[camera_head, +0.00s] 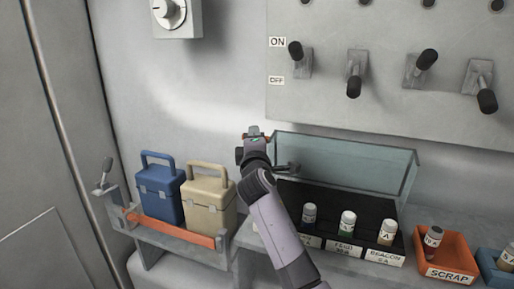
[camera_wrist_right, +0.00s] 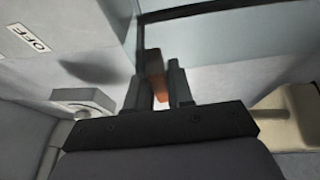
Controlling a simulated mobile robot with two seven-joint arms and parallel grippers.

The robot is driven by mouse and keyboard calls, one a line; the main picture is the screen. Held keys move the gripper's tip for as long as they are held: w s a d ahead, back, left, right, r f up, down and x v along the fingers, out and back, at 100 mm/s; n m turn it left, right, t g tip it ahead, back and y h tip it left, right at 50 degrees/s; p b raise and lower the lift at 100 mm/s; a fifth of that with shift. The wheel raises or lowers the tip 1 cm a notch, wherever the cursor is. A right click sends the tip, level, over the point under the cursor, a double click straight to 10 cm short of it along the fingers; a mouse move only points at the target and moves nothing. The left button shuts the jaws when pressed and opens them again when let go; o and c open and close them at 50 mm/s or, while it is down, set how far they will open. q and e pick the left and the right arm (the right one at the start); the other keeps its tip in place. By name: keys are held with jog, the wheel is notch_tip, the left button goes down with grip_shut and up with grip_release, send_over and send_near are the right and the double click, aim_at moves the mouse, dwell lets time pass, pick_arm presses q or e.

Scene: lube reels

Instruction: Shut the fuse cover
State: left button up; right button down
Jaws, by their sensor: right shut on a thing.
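The fuse cover (camera_head: 350,165) is a clear, bluish box-like lid. It stands raised at the back of the black fuse tray (camera_head: 290,190), with the fuses below uncovered. My right gripper (camera_head: 254,136) is at the cover's upper left corner. In the right wrist view, the gripper (camera_wrist_right: 160,82) is shut on an orange tab (camera_wrist_right: 155,72) beside the cover's dark edge (camera_wrist_right: 185,12). The tab seems to belong to the cover, but its joint is partly hidden by the fingers. My left gripper is not in view.
Fuses (camera_head: 347,222) stand in the labelled tray. An orange SCRAP bin (camera_head: 459,250) and a blue bin (camera_head: 488,264) are on the right. Blue (camera_head: 160,190) and tan (camera_head: 208,205) cases stand left of my arm. A lever panel (camera_head: 390,105) hangs above the cover.

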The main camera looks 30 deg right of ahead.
pick_arm(q)
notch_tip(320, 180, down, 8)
jog(key=b, duration=0.8)
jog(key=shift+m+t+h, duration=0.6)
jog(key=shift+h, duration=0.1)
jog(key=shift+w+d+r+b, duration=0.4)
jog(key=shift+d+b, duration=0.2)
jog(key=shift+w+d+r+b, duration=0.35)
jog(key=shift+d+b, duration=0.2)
jog(key=shift+b, duration=0.05)
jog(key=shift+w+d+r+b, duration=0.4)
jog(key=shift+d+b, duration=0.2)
pick_arm(e)
jog(key=shift+s+a+f+n+t+h, duration=0.25)
jog(key=shift+s+a+n+t, duration=0.4)
jog(key=shift+s+a+t, duration=0.35)
jog(key=shift+s+a+f+n+t+h, duration=0.15)
jog(key=shift+s+a+f+n+t, duration=0.2)
jog(key=shift+s+a+n+t, duration=0.6)
jog(key=shift+w+a+m+t, duration=0.1)
jog(key=shift+w+m+t, duration=0.05)
jog(key=shift+m+t, duration=0.15)
jog(key=c, duration=1.1)
grip_release()
